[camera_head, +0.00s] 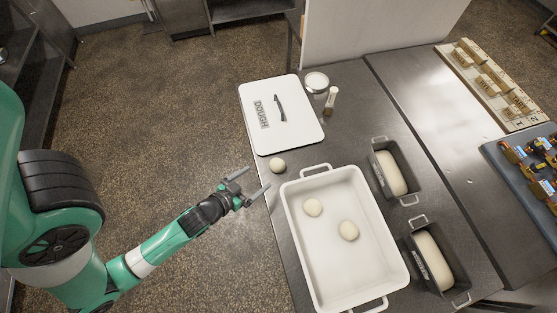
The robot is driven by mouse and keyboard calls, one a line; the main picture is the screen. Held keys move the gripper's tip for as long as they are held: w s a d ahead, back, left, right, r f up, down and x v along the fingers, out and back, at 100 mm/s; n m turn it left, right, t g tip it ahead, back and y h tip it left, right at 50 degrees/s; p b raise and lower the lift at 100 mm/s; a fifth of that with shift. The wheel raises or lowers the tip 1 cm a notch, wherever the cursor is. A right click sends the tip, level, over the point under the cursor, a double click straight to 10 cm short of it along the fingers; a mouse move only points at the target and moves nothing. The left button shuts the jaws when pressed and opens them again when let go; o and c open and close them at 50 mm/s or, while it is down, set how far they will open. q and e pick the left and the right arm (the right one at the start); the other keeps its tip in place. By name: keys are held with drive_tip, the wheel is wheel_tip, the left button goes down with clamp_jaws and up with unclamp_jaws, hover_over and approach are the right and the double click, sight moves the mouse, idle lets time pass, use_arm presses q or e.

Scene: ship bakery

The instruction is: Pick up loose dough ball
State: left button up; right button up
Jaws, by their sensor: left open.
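A loose pale dough ball (277,165) lies on the steel table (282,222), near its left edge. It sits between the white lid marked DOUGH (297,131) and the white tub (344,281). Two more dough balls lie inside the tub, one at the upper left (313,207) and one near the middle (348,230). My left gripper (254,183) is open and empty, just left of and below the loose ball in the picture, apart from it. Its fingers point up and right. My right gripper does not show.
Two dark loaf pans with dough, an upper one (412,187) and a lower one (407,246), stand right of the tub. A small white bowl (316,82) and a shaker (331,100) stand beside the lid. A wooden board (469,86) and a blue-grey tray (510,172) are farther right.

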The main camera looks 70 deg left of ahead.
sight(274, 166)
use_arm(q)
drive_tip(key=x, duration=0.6)
drive_tip(key=shift+w+b, duration=0.1)
drive_tip(key=shift+b, duration=0.2)
drive_tip(key=b+x, duration=0.1)
drive_tip(key=x, duration=0.4)
drive_tip(key=shift+w, duration=0.1)
drive_tip(key=c, duration=1.4)
drive_tip(key=shift+o, duration=0.2)
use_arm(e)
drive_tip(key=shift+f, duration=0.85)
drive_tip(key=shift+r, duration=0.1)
